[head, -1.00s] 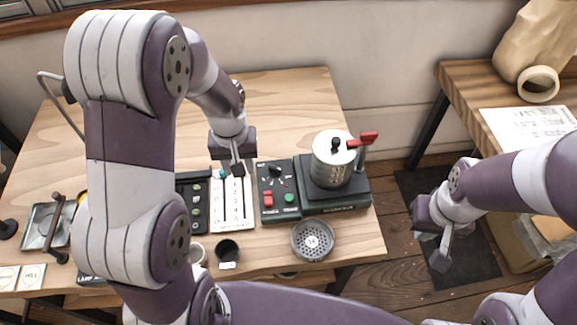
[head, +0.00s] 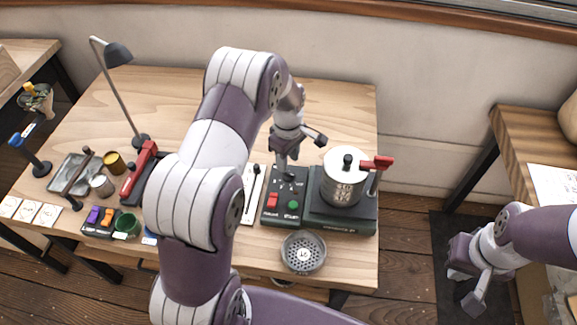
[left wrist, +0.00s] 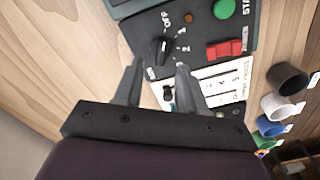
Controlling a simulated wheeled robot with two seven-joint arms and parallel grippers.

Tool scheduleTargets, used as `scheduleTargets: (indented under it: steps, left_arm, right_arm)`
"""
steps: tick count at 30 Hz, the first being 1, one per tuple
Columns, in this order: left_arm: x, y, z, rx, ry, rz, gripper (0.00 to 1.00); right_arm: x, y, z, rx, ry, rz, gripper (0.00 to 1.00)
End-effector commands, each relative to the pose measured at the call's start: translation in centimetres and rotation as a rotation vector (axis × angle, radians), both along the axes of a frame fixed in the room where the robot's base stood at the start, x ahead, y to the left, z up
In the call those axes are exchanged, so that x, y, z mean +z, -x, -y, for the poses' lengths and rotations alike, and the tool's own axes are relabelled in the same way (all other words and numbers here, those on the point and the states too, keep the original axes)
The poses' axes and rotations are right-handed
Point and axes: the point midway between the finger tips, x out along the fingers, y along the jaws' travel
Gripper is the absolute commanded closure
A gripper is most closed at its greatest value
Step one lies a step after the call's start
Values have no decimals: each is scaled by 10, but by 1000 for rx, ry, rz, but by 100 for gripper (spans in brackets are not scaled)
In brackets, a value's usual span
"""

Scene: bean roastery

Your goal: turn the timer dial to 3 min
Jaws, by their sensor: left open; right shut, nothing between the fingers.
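The timer dial is a black knob (left wrist: 163,48) on a dark control box (head: 269,216), with white printed marks around it in the left wrist view. Its pointer setting is too small to read surely. My left gripper (head: 285,170) is open over the dial's end of the box and hides most of the dial in the head view. In the left wrist view its two fingertips (left wrist: 158,67) are spread, with the knob just beyond them, roughly between their lines; I see no grip on it. My right gripper (head: 474,296) is shut and empty, off the table at the right.
The box has a red switch (head: 272,201) and a green button (head: 293,206). A metal canister (head: 343,182) with a red-handled lever stands close on its right. A white slider card (left wrist: 222,84) lies beside the box. Bare wood lies behind.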

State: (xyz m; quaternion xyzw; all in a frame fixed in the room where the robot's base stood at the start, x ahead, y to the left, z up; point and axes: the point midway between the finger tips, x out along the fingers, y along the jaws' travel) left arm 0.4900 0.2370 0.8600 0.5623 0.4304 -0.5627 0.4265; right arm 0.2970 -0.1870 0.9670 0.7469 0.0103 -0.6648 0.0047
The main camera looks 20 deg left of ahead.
Motion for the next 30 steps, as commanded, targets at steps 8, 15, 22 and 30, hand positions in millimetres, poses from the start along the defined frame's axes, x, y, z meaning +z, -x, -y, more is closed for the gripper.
scheduleTargets:
  steps: [8,15,22,30]
  left_arm:
    - [-41,0,0,-1,0,1,60]
    - [-44,0,0,-1,0,2,60]
    - [-44,0,0,-1,0,2,100]
    - [-44,0,0,-20,0,2,100]
  right_arm:
    - [2,0,0,0,0,0,100]
    - [2,0,0,0,0,0,100]
    - [2,0,0,0,0,0,100]
    - [3,0,0,0,0,0,100]
